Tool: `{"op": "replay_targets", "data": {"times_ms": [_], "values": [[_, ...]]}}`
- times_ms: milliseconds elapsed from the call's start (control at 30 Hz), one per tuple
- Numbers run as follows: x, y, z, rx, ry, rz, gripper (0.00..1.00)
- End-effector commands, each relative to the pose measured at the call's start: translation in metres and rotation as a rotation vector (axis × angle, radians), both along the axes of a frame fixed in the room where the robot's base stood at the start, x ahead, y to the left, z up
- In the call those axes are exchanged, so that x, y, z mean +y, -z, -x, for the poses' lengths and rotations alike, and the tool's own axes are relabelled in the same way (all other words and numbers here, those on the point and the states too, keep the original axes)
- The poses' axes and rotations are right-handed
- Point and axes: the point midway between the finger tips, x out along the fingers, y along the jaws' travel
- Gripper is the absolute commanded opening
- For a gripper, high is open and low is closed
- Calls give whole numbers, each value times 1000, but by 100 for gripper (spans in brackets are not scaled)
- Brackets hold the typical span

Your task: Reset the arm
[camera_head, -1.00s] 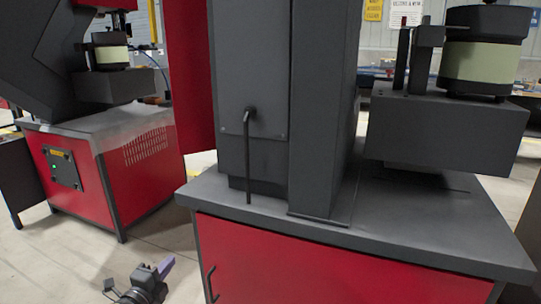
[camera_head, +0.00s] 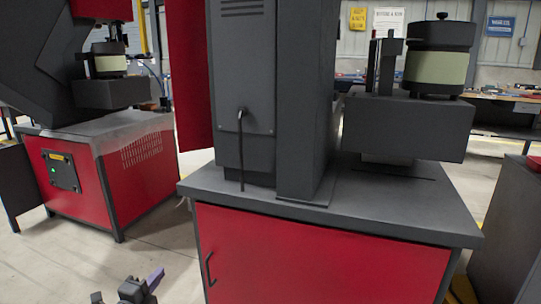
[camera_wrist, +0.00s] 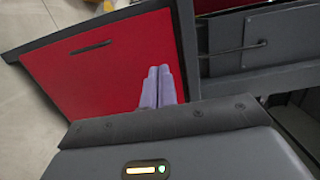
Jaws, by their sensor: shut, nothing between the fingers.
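My gripper (camera_wrist: 158,85) shows in the wrist view with its two pale purple fingers side by side and together, with nothing between them. Behind the fingers in that view is a red panel (camera_wrist: 100,62) with a dark frame.
The near machine has a grey top (camera_head: 400,207) and a bowl feeder (camera_head: 437,60) at its right. A second red machine (camera_head: 135,175) stands at the left. Bare floor (camera_head: 60,265) lies between them. Another dark cabinet (camera_head: 505,240) is at the right edge.

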Motion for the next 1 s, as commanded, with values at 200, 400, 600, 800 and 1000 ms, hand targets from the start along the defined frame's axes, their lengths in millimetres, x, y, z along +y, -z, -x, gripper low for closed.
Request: {"op": "replay_targets", "data": {"times_ms": [200,400,600,800,1000], "values": [[-14,-6,-17,34,-23,38,0],[-34,-13,-39,91,-70,104,0],[-66,-21,-65,175,-141,200,0],[-123,-28,-88,311,-258,354,0],[-208,-27,-80,515,-455,586,0]]}}
